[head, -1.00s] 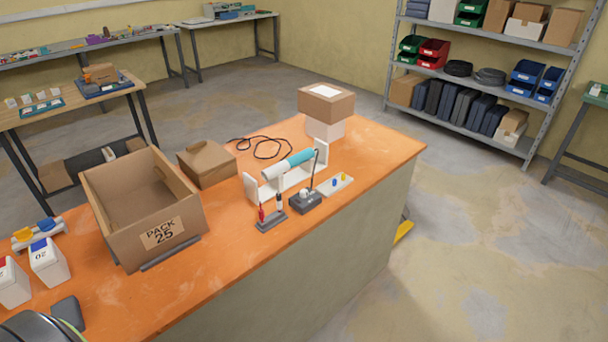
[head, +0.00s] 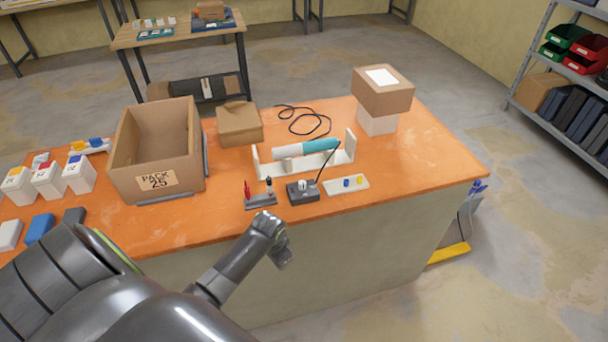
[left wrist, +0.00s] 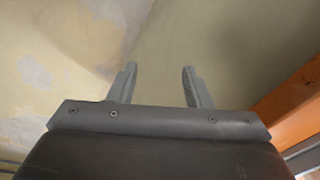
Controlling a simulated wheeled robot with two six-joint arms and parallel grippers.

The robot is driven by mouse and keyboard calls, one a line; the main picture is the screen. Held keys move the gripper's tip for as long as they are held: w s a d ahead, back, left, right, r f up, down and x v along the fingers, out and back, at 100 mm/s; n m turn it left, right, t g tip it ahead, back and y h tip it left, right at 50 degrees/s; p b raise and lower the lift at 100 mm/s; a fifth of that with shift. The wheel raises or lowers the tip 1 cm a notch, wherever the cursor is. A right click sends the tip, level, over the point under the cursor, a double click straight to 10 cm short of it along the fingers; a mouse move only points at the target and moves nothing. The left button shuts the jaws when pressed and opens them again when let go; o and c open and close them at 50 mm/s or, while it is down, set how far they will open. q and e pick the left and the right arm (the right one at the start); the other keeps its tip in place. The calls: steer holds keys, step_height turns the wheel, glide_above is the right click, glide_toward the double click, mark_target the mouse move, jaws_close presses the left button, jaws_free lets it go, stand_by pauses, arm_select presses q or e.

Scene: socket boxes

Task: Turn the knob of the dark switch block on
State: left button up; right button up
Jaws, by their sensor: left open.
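The dark switch block (head: 300,197) sits near the front edge of the orange bench, with a pale knob (head: 302,185) on top. A dark cable rises from it toward the white and teal cylinder (head: 305,149) behind. My left gripper (head: 284,260) is in front of the bench edge, apart from the block and pointing down. In the left wrist view its two fingers (left wrist: 158,72) are apart with nothing between them. The knob's exact turn is too small to tell. My right gripper is not in view.
Left of the block is a small stand (head: 261,202) with a red and a dark tool. Right is a white plate (head: 346,186) with blue and yellow knobs. The PACK 25 carton (head: 155,181) stands left.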

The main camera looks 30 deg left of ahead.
arm_select(q)
step_height(320, 180, up, 9)
steer(key=w+m, duration=0.1)
steer(key=w, duration=0.1)
step_height(320, 180, up, 20)
steer(key=m+g+h, duration=0.1)
steer(key=m+g, duration=0.1)
steer(key=m, duration=0.2)
glide_above(302, 182)
step_height(302, 182, down, 11)
steer(key=b, duration=1.1)
steer(key=shift+f, duration=0.15)
step_height(302, 182, down, 4)
steer(key=shift+r, duration=0.15)
steer(key=shift+f, duration=0.65)
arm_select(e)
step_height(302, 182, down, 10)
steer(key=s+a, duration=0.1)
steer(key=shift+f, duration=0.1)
